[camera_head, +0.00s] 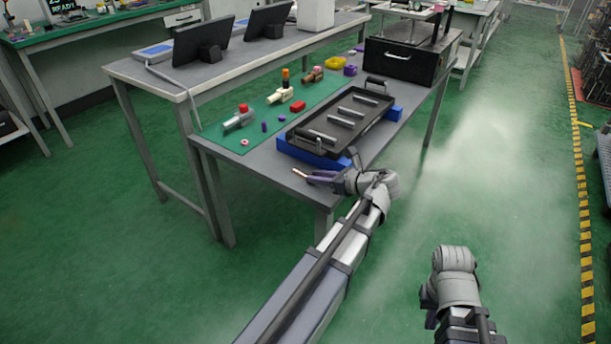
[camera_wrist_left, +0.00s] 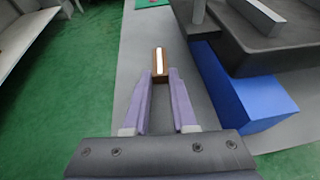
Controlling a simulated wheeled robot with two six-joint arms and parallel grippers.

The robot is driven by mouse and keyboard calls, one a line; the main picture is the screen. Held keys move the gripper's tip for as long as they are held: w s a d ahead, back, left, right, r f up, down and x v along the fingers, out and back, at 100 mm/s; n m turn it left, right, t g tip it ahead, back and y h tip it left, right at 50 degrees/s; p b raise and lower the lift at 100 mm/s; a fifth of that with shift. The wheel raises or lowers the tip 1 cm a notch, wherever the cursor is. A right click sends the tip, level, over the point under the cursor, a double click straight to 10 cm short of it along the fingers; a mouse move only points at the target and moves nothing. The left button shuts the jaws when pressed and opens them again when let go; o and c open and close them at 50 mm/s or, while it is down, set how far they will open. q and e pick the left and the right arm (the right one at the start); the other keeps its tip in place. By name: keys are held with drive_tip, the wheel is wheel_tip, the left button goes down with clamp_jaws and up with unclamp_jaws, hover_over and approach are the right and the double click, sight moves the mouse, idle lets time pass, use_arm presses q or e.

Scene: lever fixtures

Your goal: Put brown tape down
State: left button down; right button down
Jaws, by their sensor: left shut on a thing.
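The brown tape (camera_wrist_left: 160,62) shows in the left wrist view as a small brown block with a pale stripe, between the tips of the purple fingers. My left gripper (camera_wrist_left: 160,82) is shut on it. In the head view, my left gripper (camera_head: 308,176) is at the front edge of the grey table (camera_head: 262,165), left of the black tray, with the brown tape (camera_head: 299,173) at its tips. I cannot tell whether the tape touches the tabletop. Part of my right arm shows at the lower right, but its gripper fingers do not show.
A black tray (camera_head: 298,139) with metal bars rests on blue supports (camera_head: 312,155), close right of my left gripper. A green mat (camera_head: 212,132) behind holds several small coloured parts. A black box (camera_head: 402,60) stands at the far right. A bare grey strip lies left of the tray.

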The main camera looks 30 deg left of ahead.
use_arm(q)
drive_tip(key=shift+r, duration=0.1)
wheel_tip(320, 180, up, 18)
drive_tip(key=p, duration=1.8)
wheel_tip(320, 180, up, 17)
drive_tip(key=p, duration=1.7)
drive_tip(key=shift+a, duration=0.1)
